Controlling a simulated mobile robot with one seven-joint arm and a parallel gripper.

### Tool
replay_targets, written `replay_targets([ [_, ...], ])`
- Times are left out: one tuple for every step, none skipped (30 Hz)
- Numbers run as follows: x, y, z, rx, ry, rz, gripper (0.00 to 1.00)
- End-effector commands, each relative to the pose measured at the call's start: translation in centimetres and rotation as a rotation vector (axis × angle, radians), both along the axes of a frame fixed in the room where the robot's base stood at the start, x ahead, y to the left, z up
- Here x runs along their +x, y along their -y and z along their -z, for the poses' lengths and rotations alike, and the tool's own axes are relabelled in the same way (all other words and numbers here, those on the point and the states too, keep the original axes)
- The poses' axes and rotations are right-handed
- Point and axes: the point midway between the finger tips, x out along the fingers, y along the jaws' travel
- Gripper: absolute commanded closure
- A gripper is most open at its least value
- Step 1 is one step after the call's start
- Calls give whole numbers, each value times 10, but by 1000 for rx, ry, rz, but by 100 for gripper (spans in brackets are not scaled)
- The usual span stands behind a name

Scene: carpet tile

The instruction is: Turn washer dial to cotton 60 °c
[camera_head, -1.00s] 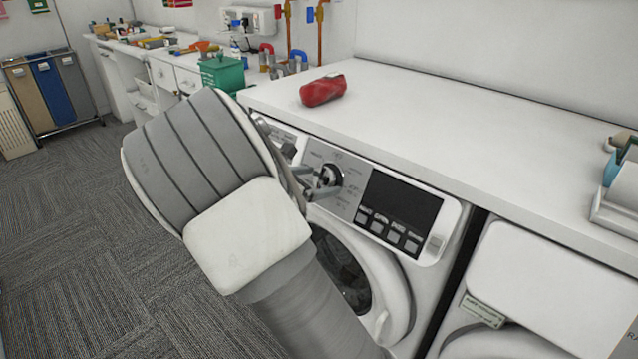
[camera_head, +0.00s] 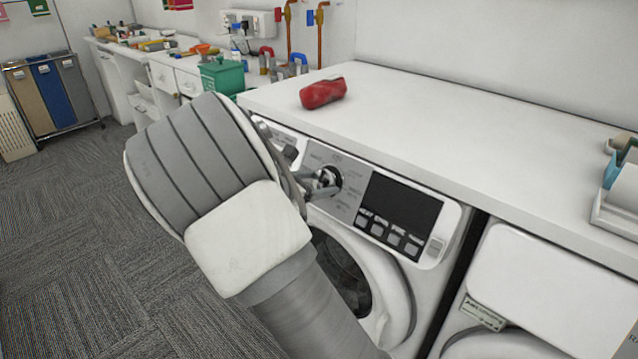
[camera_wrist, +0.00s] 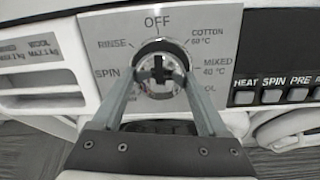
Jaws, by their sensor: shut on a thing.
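The washer (camera_head: 366,262) is a white front loader under a white worktop. Its dial (camera_head: 331,178) is on the silver control panel and also shows in the wrist view (camera_wrist: 158,62). My gripper (camera_head: 322,184) is at the dial, its two fingers on either side of the knob in the wrist view (camera_wrist: 160,78), shut on it. Around the dial are printed OFF at top, COTTON 60 °C at upper right, MIXED 40 °C at right, RINSE and SPIN at left. I cannot tell which label the dial's pointer faces. My wrist hides the panel's left part in the head view.
A dark display (camera_head: 402,205) with several buttons is right of the dial. A red pouch (camera_head: 323,93) lies on the worktop (camera_head: 450,130) above. A second white machine (camera_head: 540,290) stands to the right. A green box (camera_head: 222,75) stands beyond the worktop's left end. Carpet at left is clear.

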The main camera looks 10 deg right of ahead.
Motion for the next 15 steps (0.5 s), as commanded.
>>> replay_targets([
  [0,0,1,7,7,5,79],
  [0,0,2,11,13,9,79],
  [0,0,2,19,24,16,79],
  [0,-1,2,27,33,21,79],
  [0,-1,2,34,42,28,79],
  [0,-1,3,46,58,38,79],
  [0,-1,3,56,72,46,79],
  [0,-1,3,66,86,55,79],
  [0,-1,3,81,107,68,79],
  [0,-1,3,93,124,79,79],
  [1,-1,3,106,141,89,79],
  [1,-1,4,123,165,105,79],
  [1,-1,4,136,183,116,79],
  [1,-1,4,149,203,128,79],
  [1,-1,4,167,228,146,79],
])
